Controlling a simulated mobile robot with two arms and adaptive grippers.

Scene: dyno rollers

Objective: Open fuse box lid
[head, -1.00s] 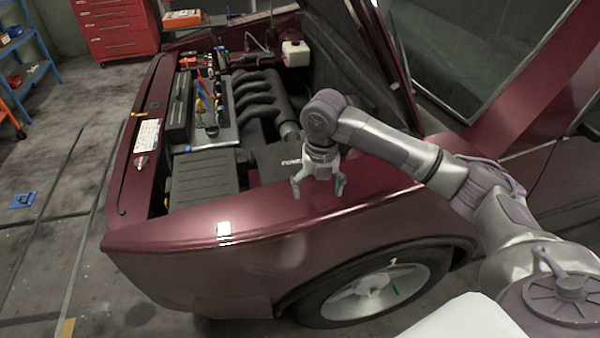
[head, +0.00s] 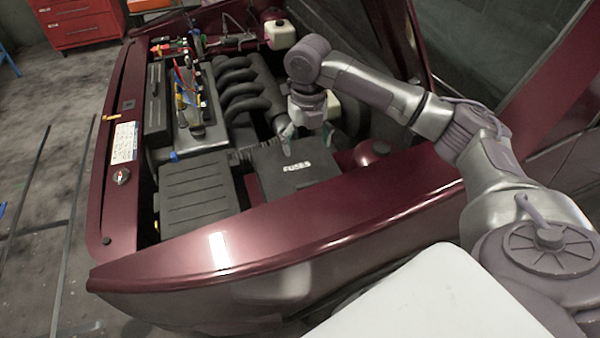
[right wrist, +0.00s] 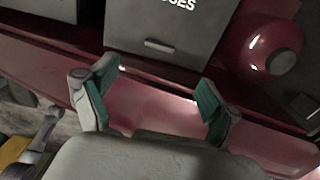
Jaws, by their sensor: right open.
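The fuse box (head: 297,178) is a dark grey box with white "FUSES" lettering, inside the engine bay near the fender. Its lid is closed. In the right wrist view the fuse box (right wrist: 172,30) is at the top, with a small light tab on its face toward the fender. My right gripper (head: 308,143) is open and empty, and appears above the box's far part in the head view. In the right wrist view its two green-padded fingers (right wrist: 158,100) are spread, with the red fender between and beyond them. My left gripper is not in view.
The dark red fender (head: 270,250) runs along the near side of the bay. A black battery-like box (head: 198,195) is left of the fuse box. A red dome (head: 371,152) is at its right. Engine hoses (head: 245,90) lie behind.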

